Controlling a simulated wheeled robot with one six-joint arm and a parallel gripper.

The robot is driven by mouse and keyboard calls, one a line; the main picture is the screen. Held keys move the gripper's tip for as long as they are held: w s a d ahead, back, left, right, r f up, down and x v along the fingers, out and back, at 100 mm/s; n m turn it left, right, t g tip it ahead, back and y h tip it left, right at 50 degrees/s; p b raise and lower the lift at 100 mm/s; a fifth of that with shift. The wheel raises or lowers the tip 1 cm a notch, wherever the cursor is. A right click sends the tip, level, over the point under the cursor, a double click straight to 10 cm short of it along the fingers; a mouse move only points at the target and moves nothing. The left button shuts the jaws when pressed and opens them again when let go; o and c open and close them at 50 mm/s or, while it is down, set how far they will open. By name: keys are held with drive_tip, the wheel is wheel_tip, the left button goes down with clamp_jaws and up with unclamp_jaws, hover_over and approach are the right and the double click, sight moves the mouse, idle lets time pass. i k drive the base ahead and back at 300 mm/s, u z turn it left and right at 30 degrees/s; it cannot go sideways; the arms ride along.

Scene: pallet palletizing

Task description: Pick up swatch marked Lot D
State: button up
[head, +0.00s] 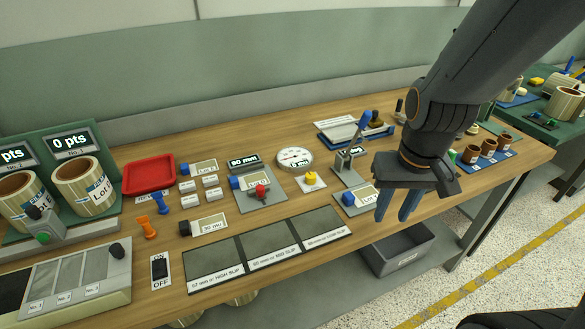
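My gripper (397,206) points down at the right, over the bench's front edge and well away from the white pieces. Its two blue fingers are apart with nothing visible between them. The arm hides part of the bench behind it.
A red tray (149,174) stands at the back left. Dark labelled pads (273,244) line the front edge. A grey bin (400,252) sits below the front edge.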

sight(246, 183)
drive_tip(key=z, duration=1.2)
drive_tip(key=k, duration=1)
drive_tip(key=u, duration=1)
drive_tip(key=i, duration=1)
drive_tip(key=z, duration=0.05)
